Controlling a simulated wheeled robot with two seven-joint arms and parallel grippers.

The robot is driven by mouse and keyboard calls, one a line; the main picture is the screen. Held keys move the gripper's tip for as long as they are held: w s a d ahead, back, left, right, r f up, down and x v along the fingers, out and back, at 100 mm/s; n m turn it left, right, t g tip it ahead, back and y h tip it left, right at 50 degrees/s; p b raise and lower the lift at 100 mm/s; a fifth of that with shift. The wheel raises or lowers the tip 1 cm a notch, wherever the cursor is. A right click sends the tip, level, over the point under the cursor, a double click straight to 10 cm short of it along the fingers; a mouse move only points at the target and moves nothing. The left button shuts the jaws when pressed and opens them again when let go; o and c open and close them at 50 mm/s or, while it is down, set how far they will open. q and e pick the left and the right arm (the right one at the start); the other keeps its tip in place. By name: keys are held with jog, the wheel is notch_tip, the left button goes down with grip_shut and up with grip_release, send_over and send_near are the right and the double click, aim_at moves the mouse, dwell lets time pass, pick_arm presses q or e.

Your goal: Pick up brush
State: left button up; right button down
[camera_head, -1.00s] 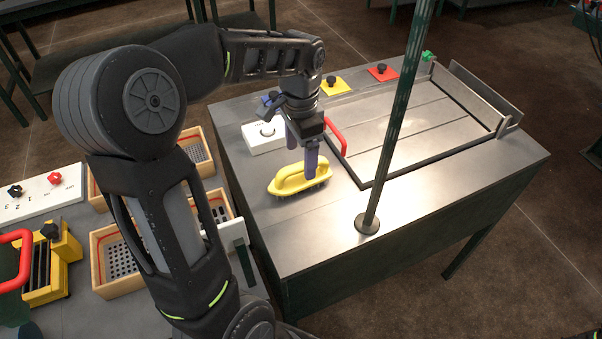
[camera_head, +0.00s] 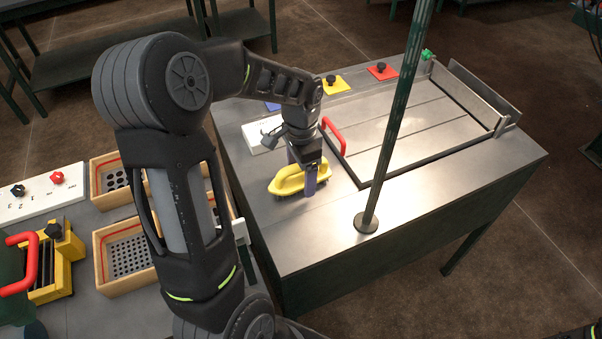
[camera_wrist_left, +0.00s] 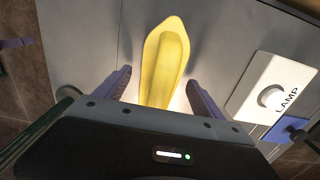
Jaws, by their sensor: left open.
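The yellow brush (camera_head: 300,178) lies on the grey metal table, bristles down, near the table's left edge. My left gripper (camera_head: 301,184) is over it, fingers pointing down, one finger in front of the brush and the other behind it. In the left wrist view the brush (camera_wrist_left: 164,62) lies between the two purple fingers of my open left gripper (camera_wrist_left: 156,92). A gap shows between the brush and each finger there. My right gripper is in neither view.
A white lamp switch box (camera_wrist_left: 268,92) and a blue piece (camera_wrist_left: 287,129) sit close beside the gripper. A red handle (camera_head: 333,136) and a metal frame (camera_head: 410,150) lie to the right. A green post (camera_head: 392,120) rises from the table. Wooden boxes (camera_head: 126,292) stand at left.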

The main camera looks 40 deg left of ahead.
pick_arm(q)
jog(key=shift+f, duration=0.4)
jog(key=c, duration=1.6)
jog(key=shift+o, duration=0.2)
jog(key=shift+r, duration=0.15)
notch_tip(320, 180, up, 10)
jog(key=shift+f+b, duration=0.1)
jog(key=shift+b, duration=0.65)
